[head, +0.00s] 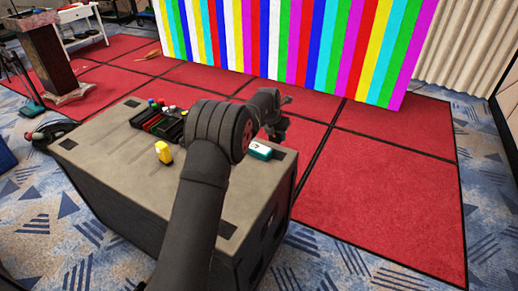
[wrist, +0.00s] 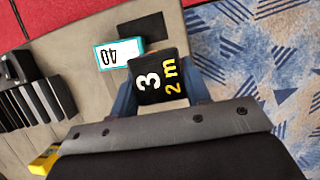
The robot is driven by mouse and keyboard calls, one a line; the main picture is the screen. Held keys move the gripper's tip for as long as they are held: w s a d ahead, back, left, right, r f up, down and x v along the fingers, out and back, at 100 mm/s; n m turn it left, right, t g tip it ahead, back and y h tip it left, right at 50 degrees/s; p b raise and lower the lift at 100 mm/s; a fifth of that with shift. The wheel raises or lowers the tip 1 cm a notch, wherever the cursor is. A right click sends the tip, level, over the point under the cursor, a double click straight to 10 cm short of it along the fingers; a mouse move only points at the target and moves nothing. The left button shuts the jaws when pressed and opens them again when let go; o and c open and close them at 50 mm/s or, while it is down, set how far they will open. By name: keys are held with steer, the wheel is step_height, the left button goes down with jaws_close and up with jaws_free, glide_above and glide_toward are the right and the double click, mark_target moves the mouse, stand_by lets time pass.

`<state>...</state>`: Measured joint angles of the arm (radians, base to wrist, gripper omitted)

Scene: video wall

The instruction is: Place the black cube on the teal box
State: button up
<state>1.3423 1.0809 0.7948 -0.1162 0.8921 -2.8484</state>
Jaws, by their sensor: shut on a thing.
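In the wrist view my gripper (wrist: 165,98) is shut on the black cube (wrist: 158,72), which carries a white "3" and a yellow "2 m". In the head view the teal box (head: 260,151) sits near the right edge of the grey case top.
A black slotted rack (head: 165,124) with several coloured items stands on the grey case (head: 110,178), left of my arm. A yellow block (head: 163,152) stands in front of it. The case's right edge drops to carpet. A striped video wall (head: 300,45) stands behind.

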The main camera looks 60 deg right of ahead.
steer(key=shift+s+d+r, duration=0.1)
steer(key=shift+s+d, duration=0.3)
steer(key=shift+s, duration=0.25)
steer(key=shift+d, duration=0.2)
glide_above(260, 147)
steer(key=a, duration=0.1)
steer(key=f, duration=0.6)
steer(key=shift+a+f, duration=0.2)
steer(key=shift+f, duration=2.2)
steer(key=shift+f, duration=0.2)
steer(key=o, duration=1)
steer(key=shift+r, duration=0.1)
